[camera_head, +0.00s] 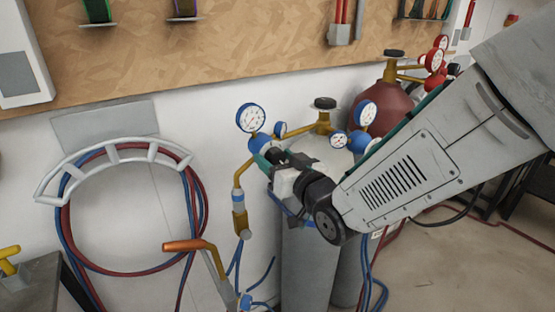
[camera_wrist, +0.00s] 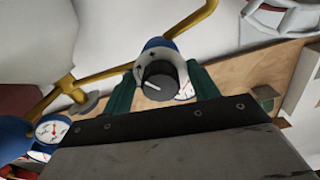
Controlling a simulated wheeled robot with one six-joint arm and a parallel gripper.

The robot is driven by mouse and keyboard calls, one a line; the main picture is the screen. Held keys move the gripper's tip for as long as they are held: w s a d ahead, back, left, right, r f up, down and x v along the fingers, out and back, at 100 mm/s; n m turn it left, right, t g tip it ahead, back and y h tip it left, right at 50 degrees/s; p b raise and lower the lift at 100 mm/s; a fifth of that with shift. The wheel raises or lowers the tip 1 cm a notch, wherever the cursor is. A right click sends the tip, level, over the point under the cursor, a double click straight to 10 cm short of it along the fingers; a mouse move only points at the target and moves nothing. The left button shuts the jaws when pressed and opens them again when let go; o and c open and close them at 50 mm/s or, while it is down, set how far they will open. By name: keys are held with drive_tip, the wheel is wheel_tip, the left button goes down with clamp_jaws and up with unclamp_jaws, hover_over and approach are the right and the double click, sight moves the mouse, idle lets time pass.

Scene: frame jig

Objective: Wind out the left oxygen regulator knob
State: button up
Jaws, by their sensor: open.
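The left oxygen regulator (camera_head: 257,139) is blue with a white dial gauge (camera_head: 251,117) on top, at the left of the grey cylinder. My gripper (camera_head: 268,157) is right at it, its green fingers close to the blue body. In the wrist view, the knob (camera_wrist: 160,83) is dark and round with a white mark on its face, in front of the blue regulator body (camera_wrist: 158,52). The two green fingers stand open on either side of the knob. Whether either finger touches it I cannot tell. In the head view the gripper and wrist hide the knob.
A second blue regulator gauge (camera_head: 366,113) is on the right of the grey cylinder (camera_head: 308,255). A dark red cylinder (camera_head: 377,103) with red gauges stands behind.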

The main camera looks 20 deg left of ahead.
drive_tip(key=c, duration=1)
drive_tip(key=shift+n, duration=0.3)
